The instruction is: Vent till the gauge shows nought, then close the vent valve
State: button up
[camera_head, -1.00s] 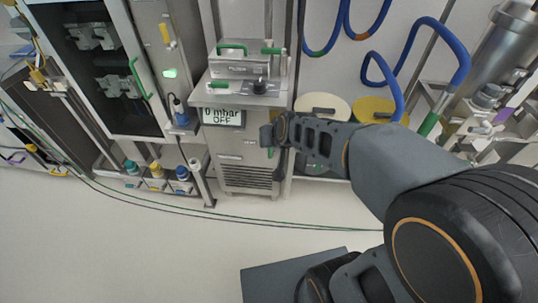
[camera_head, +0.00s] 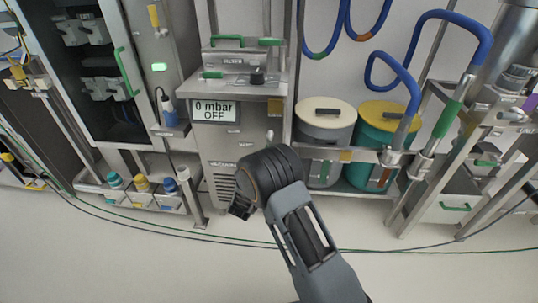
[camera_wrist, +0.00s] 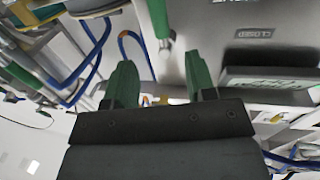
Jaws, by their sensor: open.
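The gauge display (camera_head: 215,110) on the grey cabinet reads "0 mbar OFF". A small pale lever or fitting (camera_head: 270,137) shows on the cabinet front, right of and below the display. In the wrist view a green-handled metal lever (camera_wrist: 156,18) stands out from the cabinet front, near a small dark label (camera_wrist: 262,33) whose text is too small to read surely. I cannot tell the valve's setting. My gripper (camera_wrist: 162,85) is open, with nothing between its green fingers, apart from the lever. In the head view my gripper (camera_head: 240,208) is low before the cabinet, its fingertips mostly hidden.
Green handles (camera_head: 227,38) are on top of the cabinet. Two lidded drums (camera_head: 325,120) (camera_head: 385,125) stand on a shelf to the right, by blue hoses (camera_head: 410,75). Capped bottles (camera_head: 142,185) stand at the lower left. Thin cables cross the open floor (camera_head: 150,260).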

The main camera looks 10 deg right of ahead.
jog(key=b+x, duration=0.2)
jog(key=x, duration=0.9)
jog(key=shift+w+d, duration=0.15)
jog(key=shift+w, duration=0.1)
jog(key=shift+c, duration=0.3)
grip_shut()
